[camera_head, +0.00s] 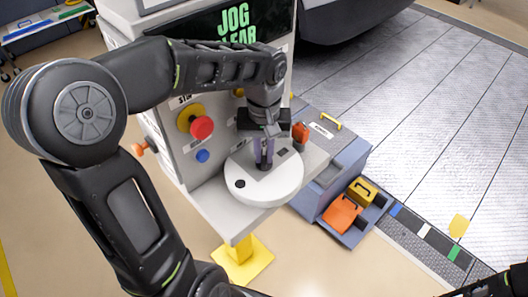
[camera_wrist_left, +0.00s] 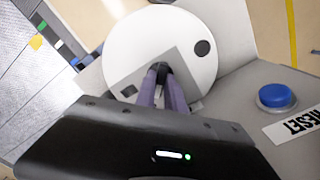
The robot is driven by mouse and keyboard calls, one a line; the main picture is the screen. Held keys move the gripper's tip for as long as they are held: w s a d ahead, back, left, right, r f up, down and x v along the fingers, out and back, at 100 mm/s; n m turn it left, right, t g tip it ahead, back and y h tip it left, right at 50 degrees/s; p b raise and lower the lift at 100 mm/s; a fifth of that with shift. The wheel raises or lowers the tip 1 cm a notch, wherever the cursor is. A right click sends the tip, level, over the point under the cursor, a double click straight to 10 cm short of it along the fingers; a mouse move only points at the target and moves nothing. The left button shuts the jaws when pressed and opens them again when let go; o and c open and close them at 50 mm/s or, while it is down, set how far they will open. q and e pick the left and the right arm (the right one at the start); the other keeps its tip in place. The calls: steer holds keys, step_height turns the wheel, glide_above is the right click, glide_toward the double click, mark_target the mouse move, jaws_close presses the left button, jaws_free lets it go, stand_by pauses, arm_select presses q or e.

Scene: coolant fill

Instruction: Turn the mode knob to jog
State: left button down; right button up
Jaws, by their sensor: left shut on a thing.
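The console's screen (camera_head: 236,24) shows "JOG" in green and a second line partly hidden by my left arm, ending in "LEAR". A white round disc (camera_head: 282,190) lies on the console's shelf; it also shows in the left wrist view (camera_wrist_left: 135,38). My left gripper (camera_head: 264,163) points down over the disc, its purple fingers shut on a small black knob (camera_wrist_left: 161,70) at a grey square plate (camera_wrist_left: 185,68). The knob's marks and pointer direction are hidden or too small to read. My right gripper is not in view; only a dark part of my right arm shows at the lower right.
A red button on a yellow base (camera_head: 201,127) and a blue button (camera_head: 203,156) are on the console front; the blue one, by a "RESET" label, shows in the wrist view (camera_wrist_left: 276,97). Open floor lies in front.

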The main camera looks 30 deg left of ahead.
arm_select(q)
steer(key=c, duration=1.4)
jaws_free()
steer(key=shift+c, duration=0.2)
step_height(320, 180, up, 8)
steer(key=shift+f+b, duration=0.1)
steer(key=shift+b, duration=0.3)
